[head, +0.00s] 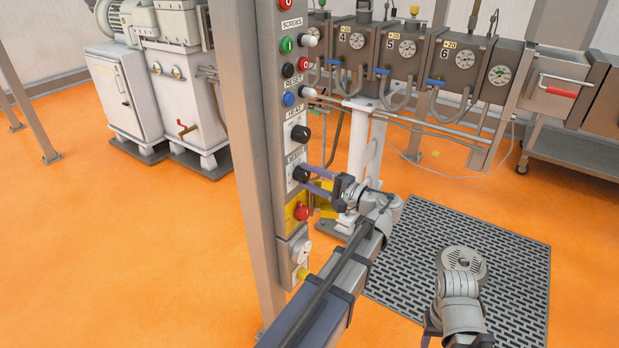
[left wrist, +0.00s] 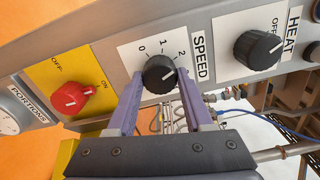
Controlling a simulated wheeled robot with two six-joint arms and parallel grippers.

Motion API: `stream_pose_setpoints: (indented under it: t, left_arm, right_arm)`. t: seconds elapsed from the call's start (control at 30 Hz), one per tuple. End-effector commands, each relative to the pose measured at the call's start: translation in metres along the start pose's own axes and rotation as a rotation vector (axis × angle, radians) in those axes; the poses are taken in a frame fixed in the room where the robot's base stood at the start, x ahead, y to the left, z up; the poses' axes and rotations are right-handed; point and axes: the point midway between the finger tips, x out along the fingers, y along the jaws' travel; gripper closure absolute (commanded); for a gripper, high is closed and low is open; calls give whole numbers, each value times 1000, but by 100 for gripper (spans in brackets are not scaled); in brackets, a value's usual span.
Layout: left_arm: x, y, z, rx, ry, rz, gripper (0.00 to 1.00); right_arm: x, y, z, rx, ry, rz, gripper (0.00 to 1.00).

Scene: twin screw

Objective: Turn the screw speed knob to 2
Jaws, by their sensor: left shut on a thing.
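The speed knob (left wrist: 158,74) is a round black knob on a white plate marked 0, 1 and 2, beside the SPEED label (left wrist: 200,56). My left gripper (left wrist: 158,84) has its two purple fingers on either side of the knob and is shut on it. The knob's pale pointer line seems to lean right, towards the 2 side, but the fingers crowd it. In the head view the speed knob (head: 300,173) sits low on the grey control column, with my left gripper (head: 309,179) reaching it from the right. My right gripper is mostly cut off at the bottom edge.
The black heat knob (left wrist: 257,50) is close beside the speed knob. A red switch on a yellow plate (left wrist: 72,97) is on the other side. Buttons (head: 287,45) line the column above. A dark floor mat (head: 500,250) lies at the right.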

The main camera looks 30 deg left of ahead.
Motion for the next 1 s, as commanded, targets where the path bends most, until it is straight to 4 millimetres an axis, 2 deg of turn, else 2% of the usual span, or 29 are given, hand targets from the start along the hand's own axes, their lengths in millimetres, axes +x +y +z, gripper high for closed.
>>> stream_pose_setpoints:
  t: [0.47,0.5,0.73,1.0]
  left_arm:
    - [0,0,0,10,1,1,100]
    - [0,0,0,10,1,1,44]
    - [0,0,0,9,0,1,19]
    - [-2,0,0,9,1,0,19]
  right_arm:
    - [0,0,0,0,0,0,50]
    - [0,0,0,0,0,0,50]
    - [0,0,0,0,0,0,50]
    - [0,0,0,0,0,0,50]
